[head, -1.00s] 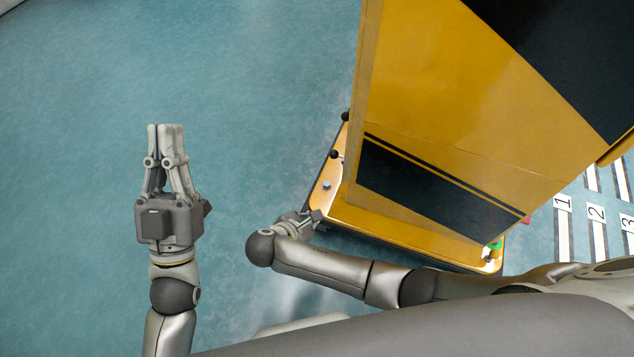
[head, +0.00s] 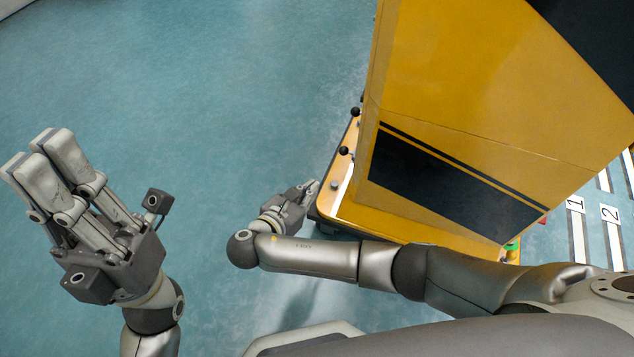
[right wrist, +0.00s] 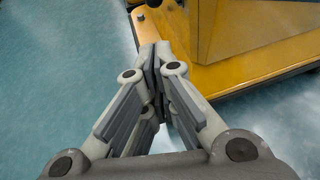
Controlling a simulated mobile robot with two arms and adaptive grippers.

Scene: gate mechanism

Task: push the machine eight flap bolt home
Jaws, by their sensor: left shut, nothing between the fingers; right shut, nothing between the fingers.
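The yellow machine (head: 470,110) with a black stripe stands at the right of the head view. Black ball knobs, an upper one (head: 356,112) and a lower one (head: 344,151), stick out along the left edge of its base (head: 345,205). I cannot tell which belongs to the flap bolt, and no number eight shows. My right gripper (head: 312,185) is shut and empty beside the base's near left corner, below the knobs. In the right wrist view its shut fingertips (right wrist: 157,52) point towards the base; a dark knob (right wrist: 140,17) shows beyond. My left gripper (head: 40,152) is shut and empty, raised far left.
A green button (head: 511,246) sits at the base's near right corner. Numbered white floor markings (head: 577,225) lie to the right. The blue-green floor (head: 220,100) between my left gripper and the machine is clear.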

